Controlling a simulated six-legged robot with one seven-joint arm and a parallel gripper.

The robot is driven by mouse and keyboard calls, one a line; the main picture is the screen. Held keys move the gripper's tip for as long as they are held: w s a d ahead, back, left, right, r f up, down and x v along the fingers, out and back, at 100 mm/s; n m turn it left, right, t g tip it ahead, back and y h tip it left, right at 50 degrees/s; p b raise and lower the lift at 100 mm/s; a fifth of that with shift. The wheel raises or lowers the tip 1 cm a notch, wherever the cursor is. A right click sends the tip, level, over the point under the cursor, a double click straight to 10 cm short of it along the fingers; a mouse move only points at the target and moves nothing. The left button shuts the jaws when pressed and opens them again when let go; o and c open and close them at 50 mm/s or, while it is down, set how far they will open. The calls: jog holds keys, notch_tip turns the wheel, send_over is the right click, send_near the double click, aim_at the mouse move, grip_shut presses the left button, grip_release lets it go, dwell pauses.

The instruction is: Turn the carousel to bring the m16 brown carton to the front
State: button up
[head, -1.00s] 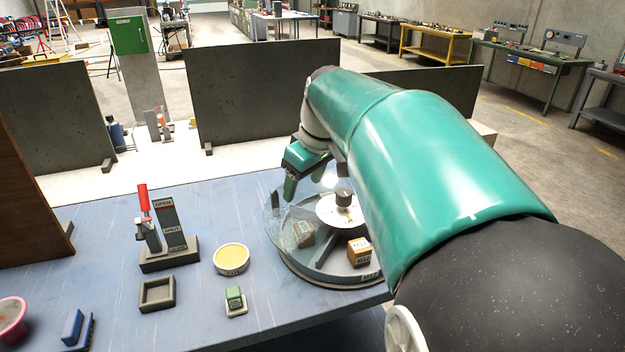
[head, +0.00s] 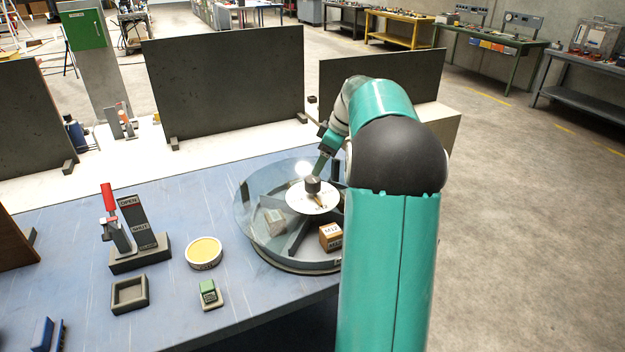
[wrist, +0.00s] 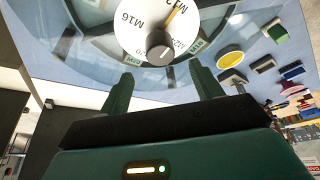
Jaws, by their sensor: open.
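The carousel (head: 262,250) is a round grey tray with dividers under a clear cover, at the table's front right edge. A brown carton marked M12 (head: 331,238) sits in its front compartment. A greyish carton (head: 274,221) sits under the cover at left. I cannot pick out an M16 carton. On top is a white dial (head: 300,199) with a dark knob (head: 312,185). In the wrist view the dial reads M16 (wrist: 128,20), and its orange pointer lies by M12. My gripper (wrist: 163,85) is open and empty, its fingers just short of the knob (wrist: 160,47).
Dark panels (head: 225,85) stand behind the table.

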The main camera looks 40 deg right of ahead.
aim_at(313, 178)
jog(key=x, duration=0.8)
jog(key=shift+r, duration=0.1)
jog(key=c, duration=1.4)
